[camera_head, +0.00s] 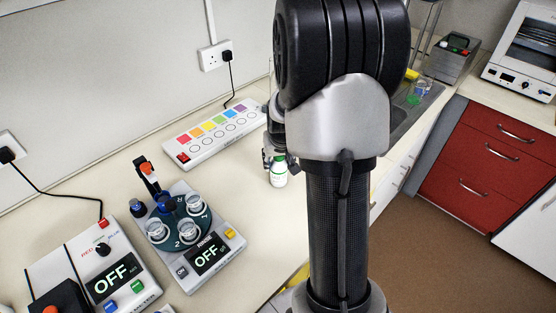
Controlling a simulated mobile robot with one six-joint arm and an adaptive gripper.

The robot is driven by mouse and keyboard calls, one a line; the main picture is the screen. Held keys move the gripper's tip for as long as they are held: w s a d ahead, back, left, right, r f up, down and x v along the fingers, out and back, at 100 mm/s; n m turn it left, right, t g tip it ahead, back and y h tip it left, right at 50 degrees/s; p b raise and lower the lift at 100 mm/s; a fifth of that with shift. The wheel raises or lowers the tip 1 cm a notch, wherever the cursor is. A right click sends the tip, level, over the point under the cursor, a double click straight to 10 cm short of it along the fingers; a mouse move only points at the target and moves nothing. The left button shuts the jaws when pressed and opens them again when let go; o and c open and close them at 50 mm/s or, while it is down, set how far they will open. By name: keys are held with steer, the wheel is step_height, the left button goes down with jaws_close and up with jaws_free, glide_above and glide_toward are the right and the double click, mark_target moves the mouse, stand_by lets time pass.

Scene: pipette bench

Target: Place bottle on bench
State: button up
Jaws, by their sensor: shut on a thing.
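A small white bottle (279,176) with a green label shows just left of my arm, over the bench (265,215). My gripper (277,160) is shut on the bottle near its top. The bottle looks upright. I cannot tell whether its base touches the bench top. My arm hides much of the gripper's right side and the bench behind it.
A carousel device (185,235) with glass vessels and a pipette stands left of the bottle. A white panel with coloured squares (213,133) lies behind it. A control box (95,270) reading OFF is at lower left. Bare bench lies around the bottle's left and front.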

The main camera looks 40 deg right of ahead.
steer(key=shift+f, duration=0.2)
steer(key=o, duration=1.1)
steer(key=shift+o, duration=0.2)
steer(key=shift+r, duration=0.1)
